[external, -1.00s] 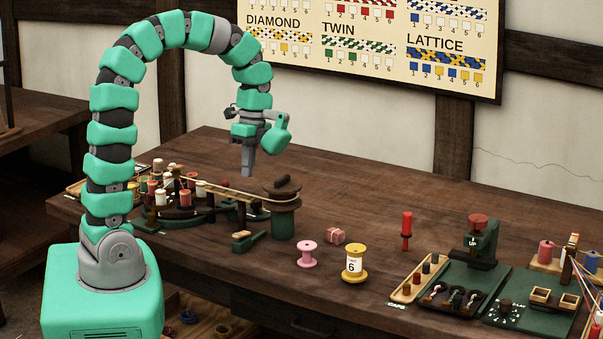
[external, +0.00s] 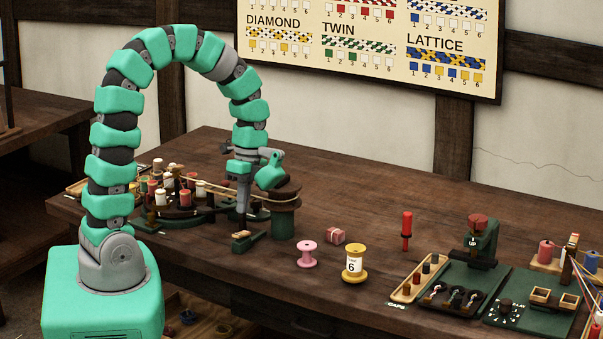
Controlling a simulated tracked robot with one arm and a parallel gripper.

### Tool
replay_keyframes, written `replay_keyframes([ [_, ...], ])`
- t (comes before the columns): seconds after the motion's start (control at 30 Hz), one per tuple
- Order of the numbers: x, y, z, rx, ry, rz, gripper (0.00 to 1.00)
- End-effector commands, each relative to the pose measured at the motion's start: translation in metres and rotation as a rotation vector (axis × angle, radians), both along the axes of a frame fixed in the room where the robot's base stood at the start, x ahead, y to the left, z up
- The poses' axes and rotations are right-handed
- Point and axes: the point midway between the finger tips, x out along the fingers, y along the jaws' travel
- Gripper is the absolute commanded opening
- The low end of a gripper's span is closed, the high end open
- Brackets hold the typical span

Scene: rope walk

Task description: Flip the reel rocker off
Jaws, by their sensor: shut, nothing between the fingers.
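A small rocker (external: 247,241) with a pale wooden top and dark green base sits on the bench beside the dark green reel post (external: 283,224). I take it to be the reel rocker; which way it is tipped is too small to tell. My gripper (external: 241,226) points straight down, shut and empty, with its tips at the rocker's back end. Whether the tips touch it I cannot tell. My wrist hides part of the reel's cord and the wooden arm behind it.
A carousel of bobbins (external: 180,197) stands close on the left. A pink spool (external: 307,255), a yellow spool (external: 354,264) and a red peg (external: 406,231) stand to the right. Green panels with controls (external: 460,290) lie further right. The back of the bench is clear.

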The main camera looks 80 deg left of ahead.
Motion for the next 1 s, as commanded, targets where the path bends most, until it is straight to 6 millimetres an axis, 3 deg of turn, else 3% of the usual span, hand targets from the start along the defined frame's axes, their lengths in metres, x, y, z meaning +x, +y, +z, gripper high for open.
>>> replay_keyframes([
  [0.1,-0.004,-0.004,-0.021,-0.001,0.004,0.0,0.0],
  [0.33,-0.008,-0.008,-0.046,-0.001,0.002,0.001,0.0],
  [1.0,-0.01,-0.01,-0.054,0.001,-0.002,0.0,0.0],
])
